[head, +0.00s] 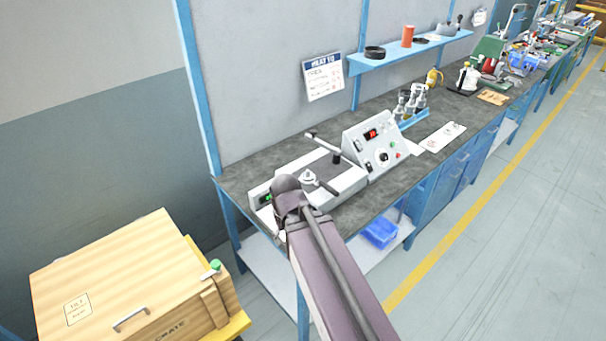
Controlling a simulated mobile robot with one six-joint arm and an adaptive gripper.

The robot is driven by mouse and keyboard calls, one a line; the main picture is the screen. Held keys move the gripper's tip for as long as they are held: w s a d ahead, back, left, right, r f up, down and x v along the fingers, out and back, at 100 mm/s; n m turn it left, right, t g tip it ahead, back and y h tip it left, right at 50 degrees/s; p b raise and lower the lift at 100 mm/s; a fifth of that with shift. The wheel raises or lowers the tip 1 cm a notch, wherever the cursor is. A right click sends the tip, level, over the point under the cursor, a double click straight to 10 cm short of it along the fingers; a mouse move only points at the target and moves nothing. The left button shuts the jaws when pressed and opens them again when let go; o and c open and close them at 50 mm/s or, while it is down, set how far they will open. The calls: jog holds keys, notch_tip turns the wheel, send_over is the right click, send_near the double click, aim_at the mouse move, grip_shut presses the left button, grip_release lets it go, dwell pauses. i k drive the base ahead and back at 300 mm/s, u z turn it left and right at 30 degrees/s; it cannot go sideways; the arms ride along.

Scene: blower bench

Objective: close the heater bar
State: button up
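A white bench machine (346,186) with a dark top plate stands near the left end of the workbench. A slim pale bar with a dark end (327,145), which looks like the heater bar, slants across its back edge and seems to stand clear of the plate. A small round white fitting with a dark lever (310,178) is at the machine's front. My arm reaches up from the bottom and its rounded joint covers the machine's front left corner. My gripper cannot be made out; it is outside the view or hidden behind my arm.
A sloped control box (372,146) with a red display adjoins the machine on the right. A bottle rack (412,120) and papers (442,137) lie beyond. A wooden crate (130,270) stands at lower left. A blue bin (380,232) sits below the bench. The right floor is clear.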

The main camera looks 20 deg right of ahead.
aim_at(312, 138)
jog(key=k, duration=1.35)
jog(key=z, duration=0.4)
jog(key=i, duration=2.15)
jog(key=u, duration=0.35)
